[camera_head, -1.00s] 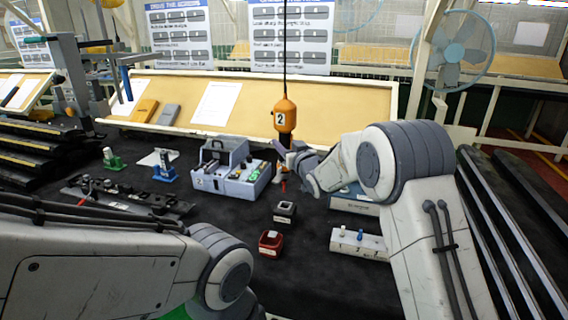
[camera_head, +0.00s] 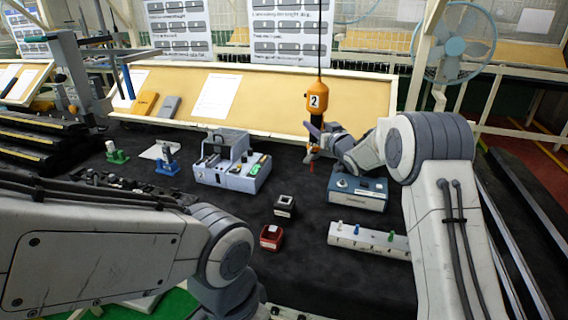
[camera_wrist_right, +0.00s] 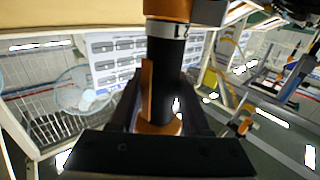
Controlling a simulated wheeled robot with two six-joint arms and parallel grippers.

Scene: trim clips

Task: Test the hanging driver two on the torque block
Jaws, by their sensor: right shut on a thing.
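Driver two (camera_head: 317,100), an orange body labelled 2 with a dark lower part and a reddish tip, hangs upright on a black cable. My right gripper (camera_head: 316,137) is shut on its dark lower part. The wrist view shows the black grip (camera_wrist_right: 166,60) between the right fingers (camera_wrist_right: 160,100), with orange above. The driver's tip is above the dark table, just left of a blue-grey box (camera_head: 350,199) with a knob and a label too small to read. I cannot tell whether this box is the torque block. My left gripper is out of view.
A white numbered strip with coloured pegs (camera_head: 368,240) lies in front of the blue-grey box. A grey toolbox-like unit (camera_head: 232,172) stands left of the driver. A black-and-grey cube (camera_head: 284,205) and a red one (camera_head: 271,237) sit mid-table. Dark rails line the right side.

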